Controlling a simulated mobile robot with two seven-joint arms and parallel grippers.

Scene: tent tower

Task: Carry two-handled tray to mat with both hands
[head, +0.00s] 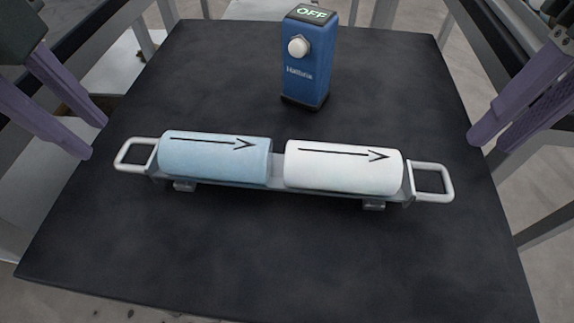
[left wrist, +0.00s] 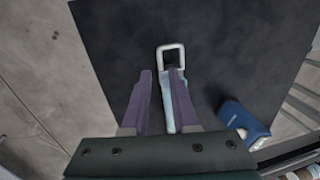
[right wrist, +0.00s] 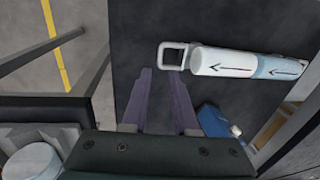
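A grey tray with two white loop handles (head: 434,183) stands on the dark table, carrying a light blue cylinder (head: 214,158) and a white cylinder (head: 343,167), both marked with arrows pointing right. My left gripper (head: 88,140) is open and empty, beyond and left of the tray's left handle (head: 136,155). That handle also shows past the fingertips in the left wrist view (left wrist: 170,47). My right gripper (head: 478,143) is open and empty, beyond and right of the right handle, which shows in the right wrist view (right wrist: 172,56). I cannot make out a separate mat.
A blue box with a white knob and an "OFF" display (head: 309,60) stands on the table (head: 230,255) behind the tray. The table is clear in front of the tray. Metal frames stand around the table.

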